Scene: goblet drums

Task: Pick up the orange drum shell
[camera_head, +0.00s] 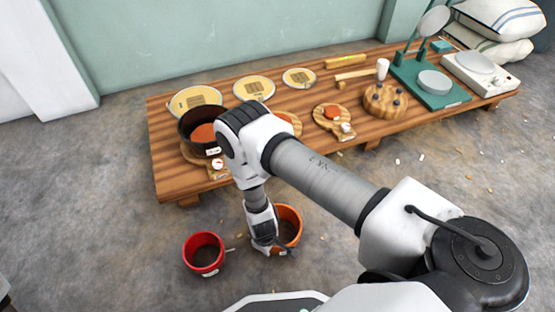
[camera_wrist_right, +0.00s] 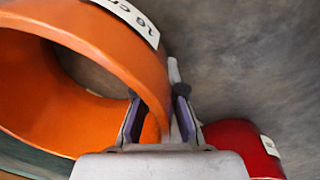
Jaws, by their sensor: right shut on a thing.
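The orange drum shell (camera_head: 290,222) is an open ring-like shell near the floor, just in front of the low wooden table. My right gripper (camera_head: 278,244) is at its near left side, partly hidden by my wrist. In the right wrist view, the orange shell (camera_wrist_right: 125,48) fills the upper left and carries a white label. The right gripper (camera_wrist_right: 158,108) has its fingers on either side of the shell's wall, shut on it. Whether the shell touches the floor is hard to tell. My left gripper is not in view.
A red shell (camera_head: 204,250) stands on the floor to the left; it also shows in the right wrist view (camera_wrist_right: 238,140). The low table (camera_head: 172,166) holds a dark shell (camera_head: 190,125), round drum heads, wooden pieces and green equipment (camera_head: 405,70). Floor at left is clear.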

